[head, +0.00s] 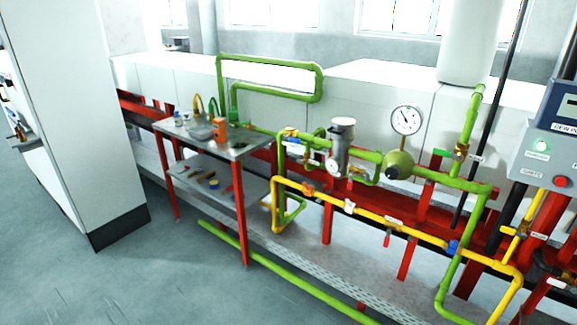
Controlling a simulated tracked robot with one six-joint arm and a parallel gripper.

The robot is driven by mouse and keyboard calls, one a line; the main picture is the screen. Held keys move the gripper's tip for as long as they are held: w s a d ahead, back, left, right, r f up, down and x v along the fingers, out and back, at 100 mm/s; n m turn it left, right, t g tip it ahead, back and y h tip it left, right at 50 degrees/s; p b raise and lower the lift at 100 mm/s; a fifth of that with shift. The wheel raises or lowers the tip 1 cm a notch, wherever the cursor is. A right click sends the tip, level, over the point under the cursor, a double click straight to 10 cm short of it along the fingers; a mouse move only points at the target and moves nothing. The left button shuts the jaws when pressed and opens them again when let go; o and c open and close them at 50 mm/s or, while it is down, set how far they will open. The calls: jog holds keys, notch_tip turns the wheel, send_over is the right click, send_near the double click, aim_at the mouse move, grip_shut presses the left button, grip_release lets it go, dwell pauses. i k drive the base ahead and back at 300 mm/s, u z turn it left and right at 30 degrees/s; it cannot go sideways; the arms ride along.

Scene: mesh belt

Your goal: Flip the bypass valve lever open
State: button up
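Green and yellow pipework stands right of centre. Several small valve handles sit on it. A red lever (387,240) hangs down below the yellow pipe (372,217). A blue handle (453,247) is at the right, near a green pipe. The small tags are too small to read, so I cannot tell which lever is the bypass valve's. My gripper is not in view.
A round gauge (407,120) and a grey cylinder (341,147) stand above the pipes. A red-legged work table (240,150) with small items is left of them. A control box (547,150) is at the right edge. A tall white cabinet (75,110) stands left. Floor in front is clear.

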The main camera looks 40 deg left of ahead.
aim_at(295, 160)
jog(key=k, duration=0.4)
jog(key=u, duration=0.55)
jog(key=i, duration=0.9)
jog(key=u, duration=0.75)
jog(key=i, duration=0.55)
jog(key=u, duration=0.7)
jog(key=i, duration=1.15)
jog(key=z, duration=0.05)
